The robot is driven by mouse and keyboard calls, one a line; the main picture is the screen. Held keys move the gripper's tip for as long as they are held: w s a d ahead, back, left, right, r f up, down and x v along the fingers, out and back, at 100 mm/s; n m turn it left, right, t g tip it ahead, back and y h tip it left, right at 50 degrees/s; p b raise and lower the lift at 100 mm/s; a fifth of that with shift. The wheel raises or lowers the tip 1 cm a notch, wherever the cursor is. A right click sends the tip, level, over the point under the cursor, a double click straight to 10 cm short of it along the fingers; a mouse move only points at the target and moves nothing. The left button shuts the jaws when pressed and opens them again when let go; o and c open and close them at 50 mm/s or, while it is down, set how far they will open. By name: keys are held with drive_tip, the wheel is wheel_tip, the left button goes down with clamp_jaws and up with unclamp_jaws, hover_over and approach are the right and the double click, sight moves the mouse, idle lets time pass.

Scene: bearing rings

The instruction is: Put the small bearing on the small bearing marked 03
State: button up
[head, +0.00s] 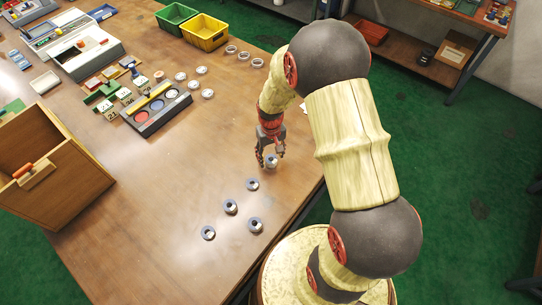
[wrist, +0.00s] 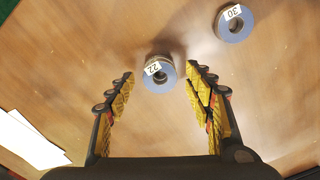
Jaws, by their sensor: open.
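My gripper (head: 270,157) is open and points down over the table at its right side. In the wrist view its fingers (wrist: 160,74) stand on both sides of a small blue-grey bearing ring (wrist: 161,84) with a white label that seems to read 22. A gap shows on each side of this ring. It also shows under the fingers in the head view (head: 272,163). A second ring (wrist: 235,27), labelled with what looks like 30, lies to the upper right in the wrist view. I cannot make out a label 03 on any ring.
Several similar rings lie nearer on the table, including one (head: 252,184) close to the gripper. Pale rings (head: 207,93) lie farther back near a tray with coloured discs (head: 160,108). A wooden box (head: 75,190) stands at left. Bare table (head: 150,200) lies between.

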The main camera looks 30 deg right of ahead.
wheel_tip(320, 180, up, 11)
drive_tip(key=p, duration=0.2)
wheel_tip(320, 180, up, 11)
drive_tip(key=t, duration=0.1)
hover_over(271, 159)
drive_tip(key=s+a, duration=0.2)
drive_tip(key=a, duration=0.1)
drive_tip(key=s+a+r+t, duration=0.2)
drive_tip(key=s+a+r, duration=0.1)
drive_tip(key=s+r, duration=0.5)
drive_tip(key=s+a+r+n+t, duration=0.1)
drive_tip(key=s+a+r+t, duration=0.1)
drive_tip(key=s+r, duration=0.6)
drive_tip(key=shift+s+a+n+t, duration=0.25)
drive_tip(key=shift+a+n+t, duration=0.05)
drive_tip(key=shift+a, duration=0.55)
